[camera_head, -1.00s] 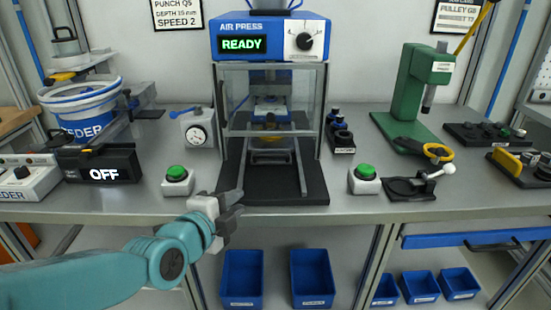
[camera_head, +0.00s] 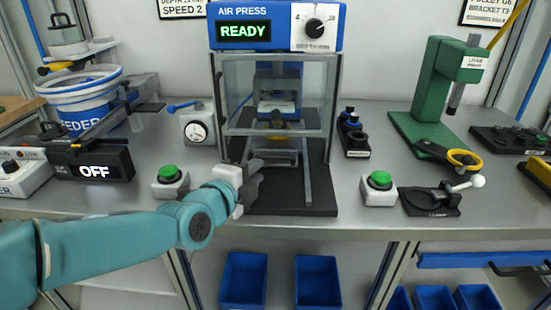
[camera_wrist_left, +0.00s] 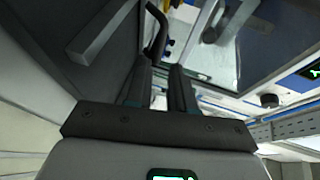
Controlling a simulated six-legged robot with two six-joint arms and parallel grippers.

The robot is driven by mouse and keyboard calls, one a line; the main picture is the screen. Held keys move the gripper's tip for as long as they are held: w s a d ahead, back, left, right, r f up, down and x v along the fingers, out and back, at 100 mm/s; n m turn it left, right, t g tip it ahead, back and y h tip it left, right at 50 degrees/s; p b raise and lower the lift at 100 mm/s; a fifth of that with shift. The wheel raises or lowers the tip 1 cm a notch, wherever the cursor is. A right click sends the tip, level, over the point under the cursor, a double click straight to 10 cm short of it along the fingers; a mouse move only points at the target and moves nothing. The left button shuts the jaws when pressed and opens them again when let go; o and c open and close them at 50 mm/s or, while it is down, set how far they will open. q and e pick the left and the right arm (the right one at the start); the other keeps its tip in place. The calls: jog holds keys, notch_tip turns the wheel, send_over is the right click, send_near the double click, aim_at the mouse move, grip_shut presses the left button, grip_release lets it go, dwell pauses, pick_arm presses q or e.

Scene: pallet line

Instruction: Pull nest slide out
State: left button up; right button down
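The air press (camera_head: 275,28) shows READY on its display. Its nest slide (camera_head: 278,110), pale and blue, sits inside the press behind the clear guard (camera_head: 240,95). A grey crossbar (camera_head: 278,158) lies in front of it, between two rails on the black base (camera_head: 295,203). My left gripper (camera_head: 258,175) is at the left front of the base, left of the crossbar and apart from it. In the left wrist view its two fingers (camera_wrist_left: 162,75) stand apart with nothing between them. A dark curved bar (camera_wrist_left: 157,30) shows just beyond the fingertips. My right gripper is out of view.
Green buttons stand left (camera_head: 169,180) and right (camera_head: 379,186) of the base. A dial gauge (camera_head: 198,128) stands behind my left arm. A green hand press (camera_head: 440,90) and a black fixture with a lever (camera_head: 432,200) are on the right. Blue bins (camera_head: 243,280) sit below the bench.

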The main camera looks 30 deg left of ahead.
aim_at(273, 159)
pick_arm(q)
jog(key=x, duration=1)
jog(key=shift+b, duration=0.4)
grip_shut()
